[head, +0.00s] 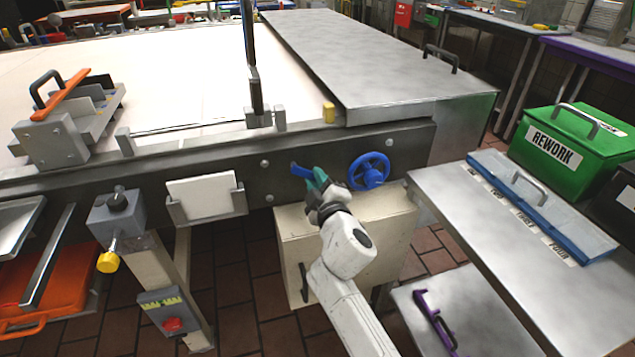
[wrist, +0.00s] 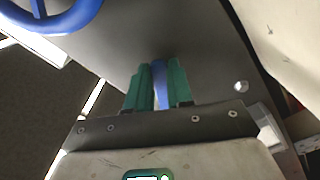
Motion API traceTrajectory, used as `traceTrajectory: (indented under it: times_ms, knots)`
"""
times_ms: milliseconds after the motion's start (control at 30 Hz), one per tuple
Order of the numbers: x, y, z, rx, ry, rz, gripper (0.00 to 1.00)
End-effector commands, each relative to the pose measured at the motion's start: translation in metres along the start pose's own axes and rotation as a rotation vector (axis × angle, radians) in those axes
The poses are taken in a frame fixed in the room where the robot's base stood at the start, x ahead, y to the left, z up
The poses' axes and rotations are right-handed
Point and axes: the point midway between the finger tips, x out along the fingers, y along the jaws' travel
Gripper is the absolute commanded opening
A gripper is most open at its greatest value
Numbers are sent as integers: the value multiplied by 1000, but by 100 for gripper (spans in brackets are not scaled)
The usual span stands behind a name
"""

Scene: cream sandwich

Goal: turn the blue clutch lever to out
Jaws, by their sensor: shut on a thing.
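The blue clutch lever (head: 301,171) sits on the dark side rail of the machine, left of the blue handwheel. In the head view it points to the left and slightly up from my gripper (head: 318,181). My gripper's green fingers are shut on the lever. In the wrist view the blue lever (wrist: 158,82) shows between the two green fingers of my gripper (wrist: 159,88). The lever's pivot and part of its length are hidden by the fingers. No in or out marking is readable.
The blue handwheel (head: 369,171) is close on the right; it also shows in the wrist view (wrist: 85,14). A white card in a holder (head: 203,197) is to the left. A cream cabinet (head: 300,245) stands below, and a steel table (head: 465,225) is at the right.

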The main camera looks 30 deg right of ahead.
Motion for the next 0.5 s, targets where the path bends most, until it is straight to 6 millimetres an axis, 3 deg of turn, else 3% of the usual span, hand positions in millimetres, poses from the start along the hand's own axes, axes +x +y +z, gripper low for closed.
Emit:
traceTrajectory:
  times_ms: [500]
  knots:
    - [0, -29, -2, 421, 4, -1, 0]
